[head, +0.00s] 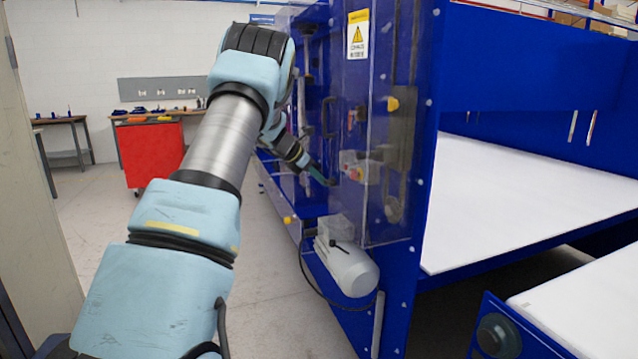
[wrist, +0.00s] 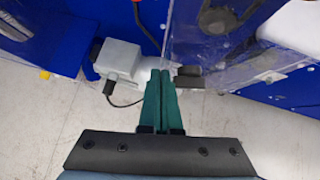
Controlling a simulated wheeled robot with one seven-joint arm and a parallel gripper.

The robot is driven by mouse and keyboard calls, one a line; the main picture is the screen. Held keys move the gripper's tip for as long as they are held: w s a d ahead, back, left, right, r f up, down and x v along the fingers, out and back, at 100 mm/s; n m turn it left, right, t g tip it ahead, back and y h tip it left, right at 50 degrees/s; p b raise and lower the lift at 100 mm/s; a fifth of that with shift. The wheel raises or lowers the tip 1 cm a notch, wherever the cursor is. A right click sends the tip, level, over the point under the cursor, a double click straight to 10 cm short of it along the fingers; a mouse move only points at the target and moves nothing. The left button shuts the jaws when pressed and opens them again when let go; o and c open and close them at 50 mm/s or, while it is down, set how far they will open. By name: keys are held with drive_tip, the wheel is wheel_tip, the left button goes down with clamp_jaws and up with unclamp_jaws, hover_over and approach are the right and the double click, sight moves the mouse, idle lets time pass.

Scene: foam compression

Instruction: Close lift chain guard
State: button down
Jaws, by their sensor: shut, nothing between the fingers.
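The lift chain guard is a clear panel (head: 352,95) with a yellow warning label, on the side of the blue machine in the head view. It has a black handle (head: 328,117) at its left part. In the wrist view the clear panel (wrist: 225,50) fills the upper right. I cannot tell for sure whether it sits flush with the frame. My gripper (head: 325,181) is low beside the panel, below the handle. In the wrist view its green fingers (wrist: 160,73) are together and hold nothing. Their tips are near the panel's lower edge; contact is unclear.
A grey motor (head: 347,270) juts out below the guard. A grey box (wrist: 119,59) with a black cable is left of the fingertips. The blue machine frame (head: 425,130) stands to the right. A red cabinet (head: 150,155) stands behind left. The floor (head: 255,305) left of the machine is clear.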

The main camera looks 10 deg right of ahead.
sight(332, 177)
drive_tip(key=shift+m+g, duration=0.5)
drive_tip(key=shift+m, duration=0.1)
drive_tip(key=shift+w+d, duration=0.3)
drive_tip(key=shift+d, duration=0.3)
drive_tip(key=shift+w+d, duration=0.3)
drive_tip(key=shift+d, duration=0.35)
drive_tip(key=shift+w+d, duration=0.3)
drive_tip(key=shift+d, duration=0.3)
drive_tip(key=shift+d, duration=0.1)
